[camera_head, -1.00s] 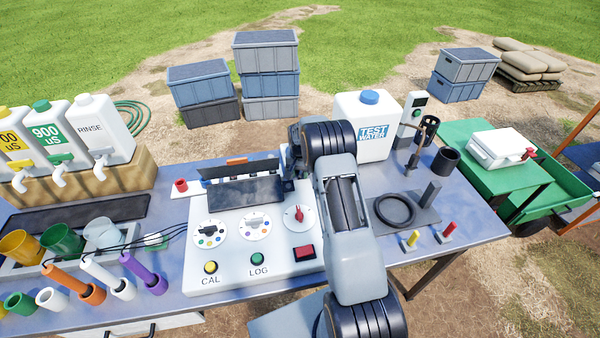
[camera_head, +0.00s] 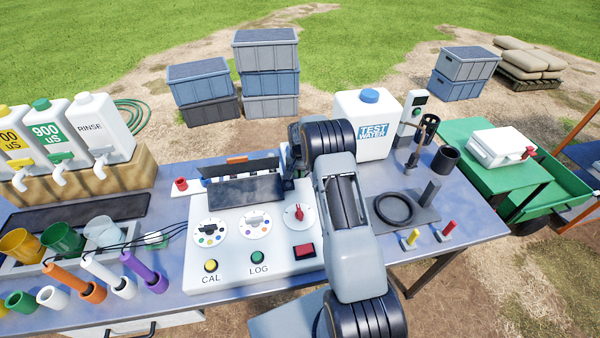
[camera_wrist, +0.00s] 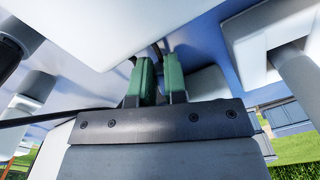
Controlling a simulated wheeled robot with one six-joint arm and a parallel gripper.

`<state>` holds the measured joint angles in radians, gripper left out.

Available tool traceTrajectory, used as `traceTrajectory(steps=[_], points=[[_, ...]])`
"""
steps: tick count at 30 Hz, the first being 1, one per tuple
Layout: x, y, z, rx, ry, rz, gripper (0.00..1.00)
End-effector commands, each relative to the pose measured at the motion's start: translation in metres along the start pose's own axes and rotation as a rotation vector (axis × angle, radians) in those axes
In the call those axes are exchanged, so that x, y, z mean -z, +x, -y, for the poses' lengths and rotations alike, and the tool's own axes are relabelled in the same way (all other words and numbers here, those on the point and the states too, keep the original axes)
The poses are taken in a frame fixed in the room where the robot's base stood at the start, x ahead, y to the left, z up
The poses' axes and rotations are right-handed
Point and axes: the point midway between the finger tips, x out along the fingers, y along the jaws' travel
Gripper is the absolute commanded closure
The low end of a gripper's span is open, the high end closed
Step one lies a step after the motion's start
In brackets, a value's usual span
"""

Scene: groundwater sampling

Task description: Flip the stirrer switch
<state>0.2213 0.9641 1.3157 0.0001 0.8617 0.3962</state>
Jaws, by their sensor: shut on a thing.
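A dark plate with a black ring (camera_head: 393,209) stands on the right half of the bench. Two small blocks, one with a yellow lever (camera_head: 412,237) and one with a red lever (camera_head: 448,229), sit at its front. Which part is the stirrer switch I cannot tell for certain. My gripper (camera_head: 289,184) is mostly hidden behind my arm, low beside the dark lid of the white console (camera_head: 235,270). In the wrist view its two green fingers (camera_wrist: 160,74) are close together, with a thin dark piece (camera_wrist: 157,50) at their tips. What that piece belongs to is unclear.
A white TEST WATER jug (camera_head: 375,105) stands behind my arm. A tall white unit (camera_head: 411,115) and a black cup (camera_head: 446,160) stand to its right. Jugs with taps and coloured probes with cables fill the left. White shapes crowd both sides of my gripper in the wrist view.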

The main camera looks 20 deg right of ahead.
Motion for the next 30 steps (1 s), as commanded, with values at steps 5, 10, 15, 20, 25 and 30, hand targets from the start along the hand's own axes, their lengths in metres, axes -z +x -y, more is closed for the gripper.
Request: traceTrajectory(steps=[5,10,15,20,25,30], points=[[0.0,0.001,-0.002,0.0,-0.031,-0.001,1.0],[0.001,0.004,-0.005,0.001,-0.122,-0.002,1.0],[0.002,0.004,-0.01,0.0,-0.263,-0.002,1.0],[0.003,0.004,-0.015,0.0,-0.407,-0.001,1.0],[0.006,0.003,-0.02,0.0,-0.549,-0.001,1.0],[0.009,0.002,-0.024,0.0,-0.669,-0.001,1.0]])
